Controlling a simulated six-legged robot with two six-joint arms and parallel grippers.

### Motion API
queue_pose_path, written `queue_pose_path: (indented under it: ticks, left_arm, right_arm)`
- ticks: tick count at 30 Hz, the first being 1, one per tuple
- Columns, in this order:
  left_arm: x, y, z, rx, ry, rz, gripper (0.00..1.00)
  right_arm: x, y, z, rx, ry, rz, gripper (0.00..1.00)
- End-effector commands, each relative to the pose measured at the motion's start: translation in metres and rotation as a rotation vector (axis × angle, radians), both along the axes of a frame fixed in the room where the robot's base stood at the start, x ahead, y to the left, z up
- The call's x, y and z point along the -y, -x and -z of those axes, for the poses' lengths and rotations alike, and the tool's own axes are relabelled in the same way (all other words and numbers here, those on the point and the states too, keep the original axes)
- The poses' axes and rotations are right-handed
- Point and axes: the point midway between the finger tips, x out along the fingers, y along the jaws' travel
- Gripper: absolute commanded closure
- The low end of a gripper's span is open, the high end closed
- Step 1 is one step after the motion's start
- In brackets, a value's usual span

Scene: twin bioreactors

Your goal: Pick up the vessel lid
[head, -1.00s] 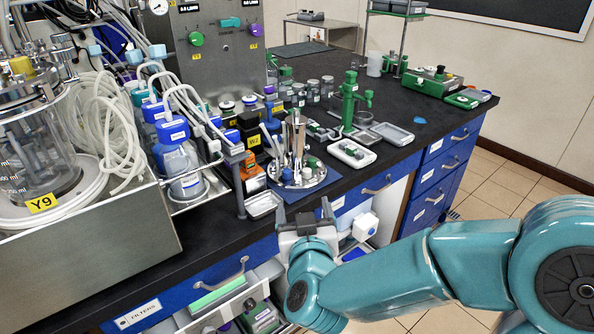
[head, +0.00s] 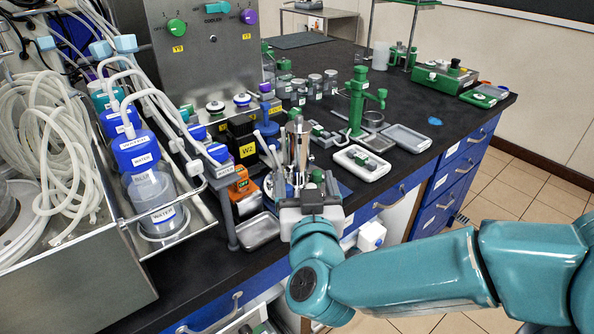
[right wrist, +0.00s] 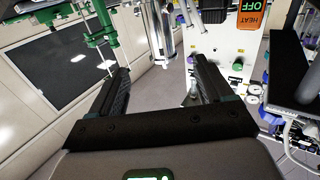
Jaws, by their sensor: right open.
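The vessel lid (head: 298,148), a round steel plate with upright metal tubes and ports, is on the bench near its front edge. Its tubes rise just behind my right gripper (head: 305,192), which hides much of the plate. In the right wrist view my right gripper (right wrist: 160,68) has its two dark fingers wide apart, with nothing gripped between them. Whether the fingers touch the lid cannot be told. My left gripper is not in view.
A small metal tray (head: 259,232) lies left of the gripper. A white tray (head: 362,163) and a green stand (head: 358,105) are to the right. Water bottles (head: 150,195) in a rack and coiled tubing (head: 45,150) fill the left.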

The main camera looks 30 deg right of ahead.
Motion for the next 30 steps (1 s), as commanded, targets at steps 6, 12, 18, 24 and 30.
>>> queue_pose_path:
  ticks: [6,12,18,24,30]
  left_arm:
    - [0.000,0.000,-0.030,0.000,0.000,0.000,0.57]
    - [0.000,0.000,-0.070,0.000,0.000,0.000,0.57]
    - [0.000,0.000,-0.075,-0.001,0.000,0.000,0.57]
    - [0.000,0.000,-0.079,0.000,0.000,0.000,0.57]
    - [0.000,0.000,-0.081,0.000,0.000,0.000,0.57]
  right_arm:
    - [0.001,-0.003,-0.010,-0.006,0.011,0.008,0.20]
    - [0.008,-0.014,-0.010,-0.008,0.007,0.004,0.20]
    - [0.029,-0.048,0.000,0.000,-0.001,0.004,0.20]
    - [0.048,-0.082,0.000,0.000,-0.001,0.000,0.20]
    - [0.056,-0.097,0.001,0.000,0.000,-0.001,0.20]
